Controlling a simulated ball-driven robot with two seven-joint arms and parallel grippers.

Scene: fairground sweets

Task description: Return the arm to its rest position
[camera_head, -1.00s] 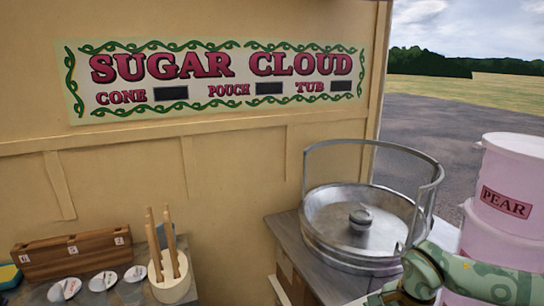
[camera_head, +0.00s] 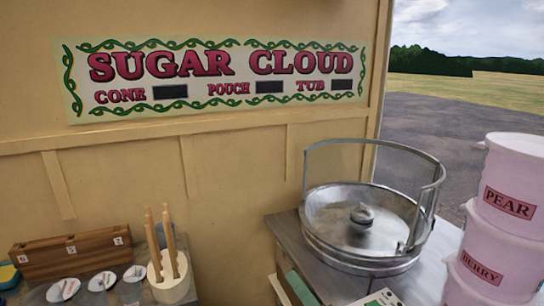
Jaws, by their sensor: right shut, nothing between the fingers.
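The rest of my right arm is out of view. My left gripper is not in view.
The steel sugar spinner (camera_head: 362,238) with its clear guard stands on the counter (camera_head: 284,222). Stacked pink tubs (camera_head: 512,205) are at the right.

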